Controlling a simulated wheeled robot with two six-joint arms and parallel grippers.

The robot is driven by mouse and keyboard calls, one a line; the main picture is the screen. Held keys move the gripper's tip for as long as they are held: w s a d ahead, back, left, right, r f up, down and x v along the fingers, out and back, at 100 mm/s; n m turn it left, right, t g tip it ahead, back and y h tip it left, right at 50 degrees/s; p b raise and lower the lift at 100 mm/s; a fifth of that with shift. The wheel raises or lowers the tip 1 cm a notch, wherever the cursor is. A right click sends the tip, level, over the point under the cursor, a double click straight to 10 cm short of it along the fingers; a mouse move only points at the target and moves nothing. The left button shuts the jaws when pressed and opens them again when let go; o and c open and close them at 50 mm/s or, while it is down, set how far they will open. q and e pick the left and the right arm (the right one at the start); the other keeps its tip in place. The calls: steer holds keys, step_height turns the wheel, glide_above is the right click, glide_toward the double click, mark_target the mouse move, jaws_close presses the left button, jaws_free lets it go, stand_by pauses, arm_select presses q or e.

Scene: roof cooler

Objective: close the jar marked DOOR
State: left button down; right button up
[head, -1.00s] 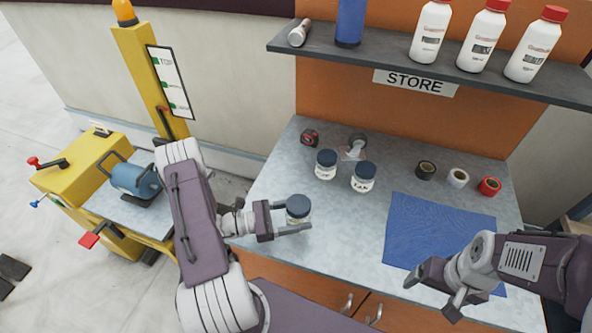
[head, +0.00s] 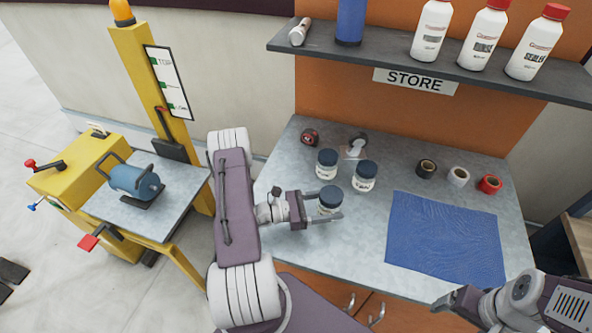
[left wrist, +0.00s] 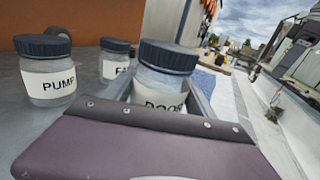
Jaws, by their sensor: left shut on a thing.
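My left gripper (head: 330,208) is shut around the body of a clear jar (head: 329,208) with a dark blue lid on top. In the left wrist view the same jar (left wrist: 160,98) stands between the fingers, and its label, partly hidden by the gripper, begins "Doo". Its lid (left wrist: 168,56) looks level on it; how tight it is, I cannot tell. A jar marked PUMP (left wrist: 48,85) and one whose label begins with F (left wrist: 115,66) stand beyond, both lidded. In the head view they are the left jar (head: 327,170) and right jar (head: 364,184). My right gripper (head: 462,305) is at the lower right, partly cut off.
A blue cloth (head: 445,240) lies at the right of the grey counter. Several tape rolls (head: 458,177) stand behind it. A tape measure (head: 310,137) and a small dark and clear object (head: 357,146) lie at the back. A shelf (head: 430,68) with bottles overhangs the rear.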

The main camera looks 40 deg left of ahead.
arm_select(q)
steer(key=w+a+n+t+y, duration=0.1)
steer(key=a, duration=0.1)
steer(key=w+a+n+y, duration=0.1)
steer(key=w+a, duration=0.1)
steer(key=w+a+t+y, duration=0.1)
steer(key=a+y, duration=0.1)
steer(key=shift+w+f+n+t, duration=0.15)
steer(key=shift+w+n+t, duration=0.15)
steer(key=shift+n, duration=0.1)
steer(key=w+a+n+y, duration=0.1)
steer(key=a, duration=0.1)
steer(key=w+a+r+n+t+y+b, duration=0.1)
steer(key=a+y, duration=0.1)
steer(key=a, duration=0.1)
steer(key=w+a+n+y, duration=0.1)
steer(key=a, duration=0.1)
steer(key=shift+w+a+r+t+b, duration=0.15)
steer(key=shift+w+a+t+b, duration=0.15)
steer(key=shift+w+t, duration=0.1)
steer(key=w+a+r+n+y+b, duration=0.2)
steer(key=a+r+y, duration=0.3)
steer(key=a, duration=0.3)
steer(key=shift+w+a+r+n+t+y, duration=0.15)
steer(key=shift+a+r+n+t+y, duration=0.2)
steer(key=shift+n, duration=0.45)
step_height(320, 180, down, 6)
steer(key=shift+r, duration=0.1)
steer(key=shift+d, duration=0.1)
